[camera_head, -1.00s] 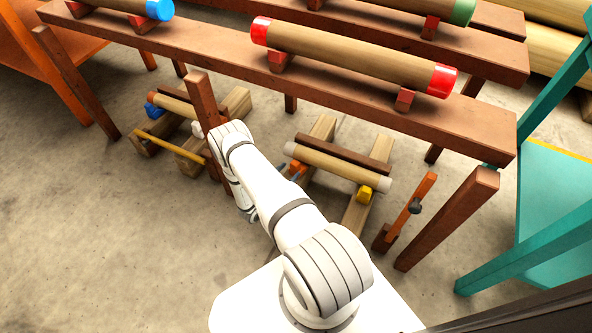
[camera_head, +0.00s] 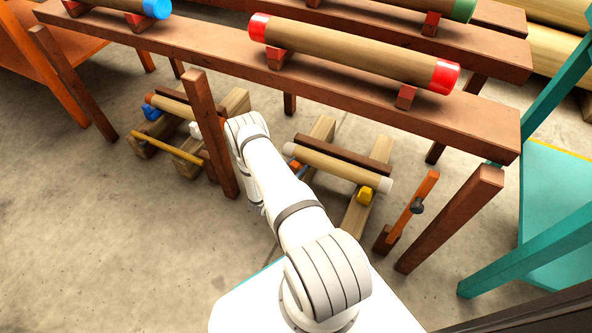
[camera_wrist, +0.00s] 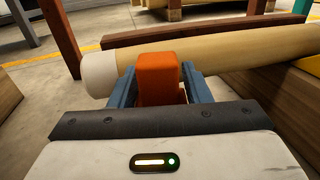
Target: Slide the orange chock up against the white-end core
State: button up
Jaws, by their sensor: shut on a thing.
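The white-end core (camera_head: 338,166) is a pale wooden roll lying on low timbers under the long brown bench. In the wrist view the core (camera_wrist: 230,52) crosses the picture, with its white end (camera_wrist: 98,74) at the left. The orange chock (camera_wrist: 158,76) stands upright between the blue-grey fingers of my gripper (camera_wrist: 157,86), which is shut on it. The chock overlaps the core near its white end; I cannot tell whether they touch. In the head view my arm largely hides the gripper and chock.
A yellow chock (camera_head: 365,195) sits by the core's right end. A brown bench leg (camera_head: 208,135) stands close left of my arm. Another low rack with a blue chock (camera_head: 151,111) lies farther left. The floor at left is clear.

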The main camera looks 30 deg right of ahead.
jog(key=shift+c, duration=0.9)
